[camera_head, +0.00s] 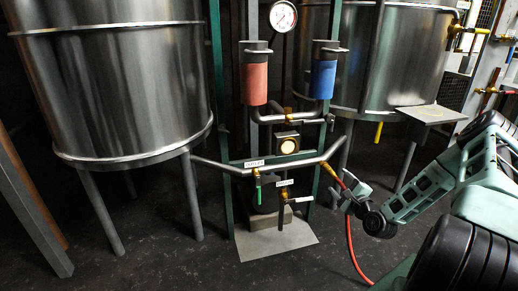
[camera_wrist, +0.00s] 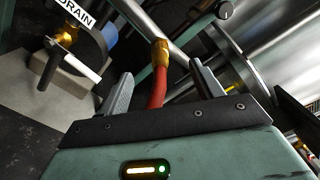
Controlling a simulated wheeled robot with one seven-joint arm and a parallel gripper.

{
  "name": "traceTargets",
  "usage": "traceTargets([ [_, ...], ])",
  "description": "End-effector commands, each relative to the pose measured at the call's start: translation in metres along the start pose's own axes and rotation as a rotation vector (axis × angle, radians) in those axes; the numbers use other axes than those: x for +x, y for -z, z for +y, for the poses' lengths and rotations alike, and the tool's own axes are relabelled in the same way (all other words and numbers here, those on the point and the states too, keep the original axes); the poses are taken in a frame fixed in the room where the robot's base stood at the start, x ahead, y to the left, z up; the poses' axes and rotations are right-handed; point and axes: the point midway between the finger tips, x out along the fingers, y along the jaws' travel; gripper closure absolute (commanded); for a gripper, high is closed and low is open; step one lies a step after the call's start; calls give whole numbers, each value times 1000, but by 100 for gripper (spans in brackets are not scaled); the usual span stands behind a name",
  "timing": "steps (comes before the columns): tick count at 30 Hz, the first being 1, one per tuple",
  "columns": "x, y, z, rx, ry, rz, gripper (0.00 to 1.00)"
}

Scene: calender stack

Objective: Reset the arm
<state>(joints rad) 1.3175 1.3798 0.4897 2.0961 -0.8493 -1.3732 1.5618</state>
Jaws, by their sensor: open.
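My gripper (camera_head: 347,188) is at the right of the pipe stand in the head view, beside the end of the lower pipe. In the wrist view my gripper (camera_wrist: 160,82) has its two fingers apart, with a red hose (camera_wrist: 157,88) showing between them. The hose joins a brass fitting (camera_wrist: 160,52) on a steel pipe. Neither finger appears to touch the hose. In the head view the red hose (camera_head: 352,248) hangs below my gripper to the floor. My arm reaches in from the right.
Large steel tanks (camera_head: 118,85) (camera_head: 395,60) stand left and back right. Between them a green frame carries red (camera_head: 254,80) and blue (camera_head: 323,75) cylinders, a gauge (camera_head: 283,16) and valves. A DRAIN label (camera_wrist: 76,12) shows beside a valve. Dark floor (camera_head: 160,255) lies open at front left.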

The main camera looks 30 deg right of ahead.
Motion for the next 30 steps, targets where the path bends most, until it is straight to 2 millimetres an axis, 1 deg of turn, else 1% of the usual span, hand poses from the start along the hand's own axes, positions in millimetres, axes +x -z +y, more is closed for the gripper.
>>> traceTargets([
  [5,2,-3,0,-8,-8,-5,35],
  [8,12,-22,7,-73,-75,-34,35],
  [11,28,-63,22,-219,-216,-101,35],
  [12,33,-84,31,-299,-286,-139,35],
  [13,36,-102,38,-363,-342,-170,35],
  [14,38,-120,44,-430,-396,-203,35],
  [15,37,-143,53,-522,-466,-248,35],
  [17,34,-176,65,-657,-561,-318,35],
  [18,28,-198,72,-745,-621,-367,35],
  [20,17,-230,81,-879,-704,-444,35],
  [21,8,-251,86,-965,-754,-497,35],
  [23,-10,-282,91,-1093,-823,-580,35],
  [24,-24,-301,94,-1177,-864,-637,35],
  [26,-47,-328,96,-1298,-922,-724,35],
  [27,-64,-345,97,-1376,-957,-784,35],
  [29,-92,-369,95,-1491,-1002,-878,35],
  [30,-113,-383,94,-1563,-1030,-942,35],
])
